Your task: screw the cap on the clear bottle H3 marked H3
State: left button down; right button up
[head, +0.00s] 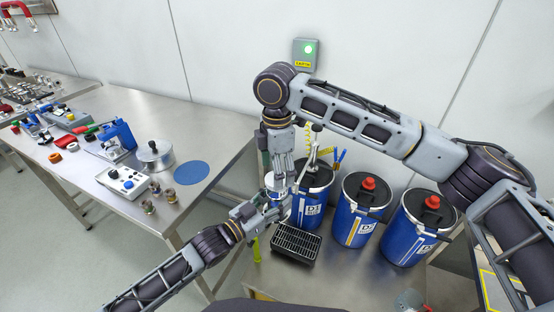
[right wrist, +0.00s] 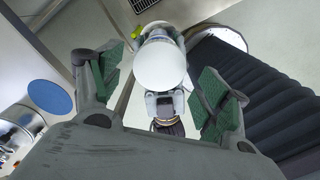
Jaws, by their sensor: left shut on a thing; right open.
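A white round cap (right wrist: 160,66) shows from above in the right wrist view, between the spread fingers of my right gripper (right wrist: 162,88). In the head view my right gripper (head: 279,180) points down over my left gripper (head: 266,209). My right gripper is open, its green pads apart from the cap on both sides. My left gripper is shut on what seems to be the clear bottle H3, beneath the cap. The bottle is mostly hidden by the grippers and cap; its H3 mark is not readable. I cannot tell how tightly the cap sits.
A black slotted rack (head: 296,244) lies just below the grippers. Blue drums (head: 358,222) with black lids stand behind and to the right. The left steel table carries a blue disc (head: 192,172), a metal pot (head: 154,156) and a control box (head: 123,182).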

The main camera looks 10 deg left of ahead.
jog(key=shift+f, duration=1.15)
jog(key=shift+c, duration=0.4)
jog(key=c, duration=1)
jog(key=shift+m, duration=2.4)
jog(key=o, duration=1.2)
jog(key=shift+r, duration=0.1)
jog(key=shift+r, duration=5.9)
